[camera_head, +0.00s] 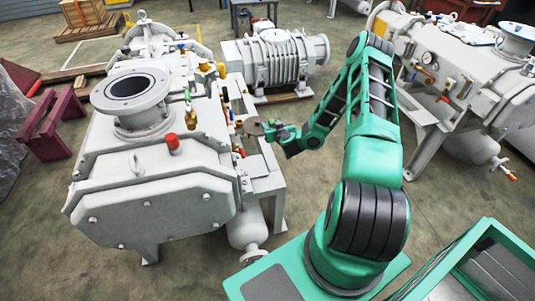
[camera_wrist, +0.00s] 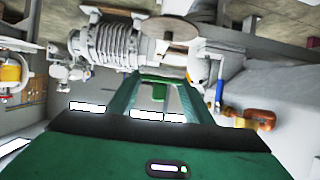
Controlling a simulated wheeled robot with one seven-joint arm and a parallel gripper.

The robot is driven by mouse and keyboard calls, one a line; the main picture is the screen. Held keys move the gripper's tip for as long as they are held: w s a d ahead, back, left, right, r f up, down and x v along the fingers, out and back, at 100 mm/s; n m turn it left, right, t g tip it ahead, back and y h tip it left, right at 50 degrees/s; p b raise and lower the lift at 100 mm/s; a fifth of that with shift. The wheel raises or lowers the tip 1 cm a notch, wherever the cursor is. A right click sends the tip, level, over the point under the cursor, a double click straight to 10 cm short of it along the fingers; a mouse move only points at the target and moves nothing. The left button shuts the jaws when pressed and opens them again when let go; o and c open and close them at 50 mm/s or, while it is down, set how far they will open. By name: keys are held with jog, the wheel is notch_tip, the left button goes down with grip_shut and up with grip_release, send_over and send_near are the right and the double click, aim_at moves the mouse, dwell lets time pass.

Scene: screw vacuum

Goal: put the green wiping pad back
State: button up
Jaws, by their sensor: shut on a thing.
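My gripper (camera_head: 277,131) is at the end of my green arm, beside the right side of the large grey vacuum machine. It is shut on the wiping pad (camera_head: 254,126), which shows a round grey-brown disc face. In the wrist view, my gripper's two green fingers (camera_wrist: 157,84) hold a small green piece between their tips. The pad's disc (camera_wrist: 172,29) stands just beyond this piece. The disc is close to the machine's valves and fittings; whether it touches them I cannot tell. The pad's holder or resting place is not clearly made out.
The grey vacuum machine (camera_head: 150,185) has a red cap (camera_head: 172,141) and brass valves on its side. A ribbed pump (camera_head: 275,58) stands behind. Another grey machine (camera_head: 450,60) stands at the right. The floor (camera_head: 315,195) between them is open.

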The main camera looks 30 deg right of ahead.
jog(key=a+f, duration=0.2)
jog(key=f, duration=0.1)
jog(key=shift+s+a, duration=0.1)
jog(key=shift+s, duration=0.25)
send_over(268, 152)
notch_tip(268, 152, down, 5)
jog(key=shift+w+r, duration=0.1)
jog(key=shift+f, duration=2.65)
jog(key=o, duration=1)
jog(key=shift+f, duration=0.1)
jog(key=shift+o, duration=0.2)
